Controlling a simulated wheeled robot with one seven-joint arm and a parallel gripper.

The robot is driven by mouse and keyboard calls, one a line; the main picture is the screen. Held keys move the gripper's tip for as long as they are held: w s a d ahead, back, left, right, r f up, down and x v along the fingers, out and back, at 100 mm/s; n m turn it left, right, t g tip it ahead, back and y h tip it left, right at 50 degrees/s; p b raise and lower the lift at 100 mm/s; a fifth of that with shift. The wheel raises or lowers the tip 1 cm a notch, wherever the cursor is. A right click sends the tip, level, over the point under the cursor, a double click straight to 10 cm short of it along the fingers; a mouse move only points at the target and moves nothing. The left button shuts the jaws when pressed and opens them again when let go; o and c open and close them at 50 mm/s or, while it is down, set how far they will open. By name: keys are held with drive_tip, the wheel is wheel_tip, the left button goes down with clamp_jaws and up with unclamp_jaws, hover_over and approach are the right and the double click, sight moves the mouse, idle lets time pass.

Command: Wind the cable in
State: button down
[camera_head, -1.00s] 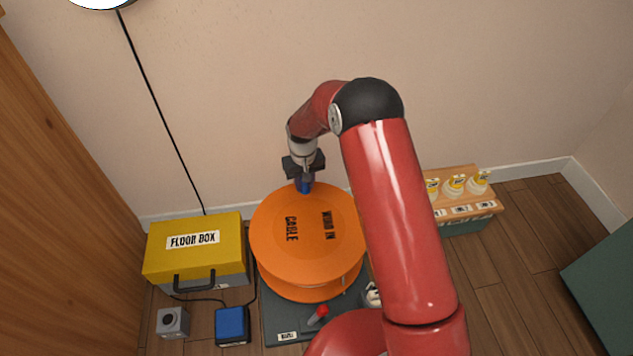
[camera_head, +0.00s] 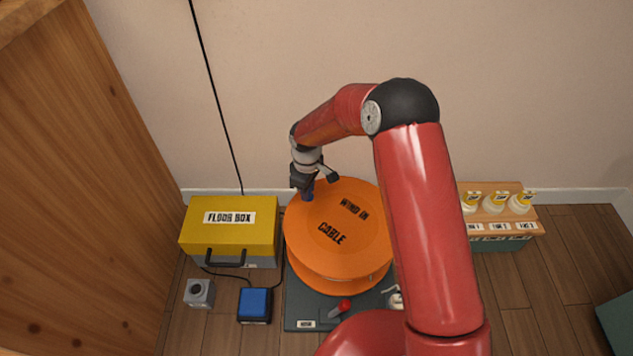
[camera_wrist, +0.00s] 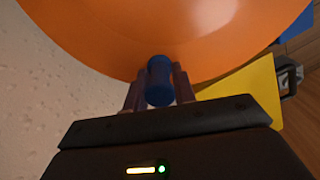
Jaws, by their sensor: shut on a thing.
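The orange cable reel (camera_head: 345,262), lettered "WIND IN" and "CABLE", lies flat on a dark base plate (camera_head: 300,308). A blue crank knob (camera_wrist: 159,80) stands near the reel's rim, at its far left side in the head view. My gripper (camera_head: 306,193) is shut on this knob, with a finger on each side of it in the wrist view. A red-knobbed lever (camera_head: 344,305) sits on the base plate in front of the reel. My arm hides the reel's right side.
A yellow floor box (camera_head: 215,231) stands left of the reel, with a blue box (camera_head: 254,304) and a grey box (camera_head: 199,292) in front. A rack of several yellow-topped bottles (camera_head: 495,224) stands at right. The wall is close behind.

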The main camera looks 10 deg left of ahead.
sight(302, 205)
drive_tip(key=shift+s+a+n, duration=0.3)
drive_tip(key=shift+s+n, duration=0.45)
drive_tip(key=shift+s, duration=0.05)
drive_tip(key=shift+s+a+n, duration=0.3)
drive_tip(key=shift+s+n, duration=0.45)
drive_tip(key=shift+s, duration=0.05)
drive_tip(key=c, duration=1.3)
unclamp_jaws()
wheel_tip(302, 205, up, 8)
drive_tip(key=shift+f+p, duration=0.1)
drive_tip(key=shift+p, duration=0.75)
